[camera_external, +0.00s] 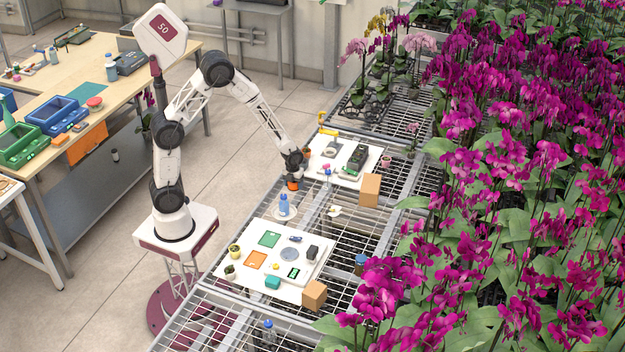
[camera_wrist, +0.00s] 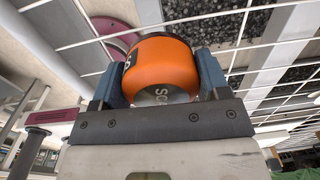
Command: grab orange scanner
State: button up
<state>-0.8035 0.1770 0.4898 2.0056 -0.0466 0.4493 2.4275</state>
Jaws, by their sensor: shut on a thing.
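The orange scanner (camera_wrist: 163,66) fills the middle of the wrist view, an orange rounded body with dark lettering and a grey round end. My gripper (camera_wrist: 162,85) is shut on it, with one blue-grey finger on each side. In the external view the orange scanner (camera_external: 292,185) shows as a small orange patch under my gripper (camera_external: 293,176). It appears held above the mesh bench, near the left edge of the back white board. Its far side is hidden.
A blue bottle (camera_external: 283,205) stands on a white saucer (camera_external: 292,216) just below my gripper. The front board (camera_external: 232,277) holds several small items. Magenta orchids (camera_external: 500,200) crowd the right side.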

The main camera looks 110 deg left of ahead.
jog(key=shift+c, duration=0.6)
jog(key=shift+r, duration=0.1)
jog(key=shift+r, duration=0.7)
notch_tip(320, 180, up, 2)
jog(key=s+d, duration=0.3)
jog(key=s+d+r, duration=0.1)
jog(key=s+d, duration=0.7)
jog(key=shift+s+d+r, duration=0.1)
jog(key=shift+s+r, duration=0.1)
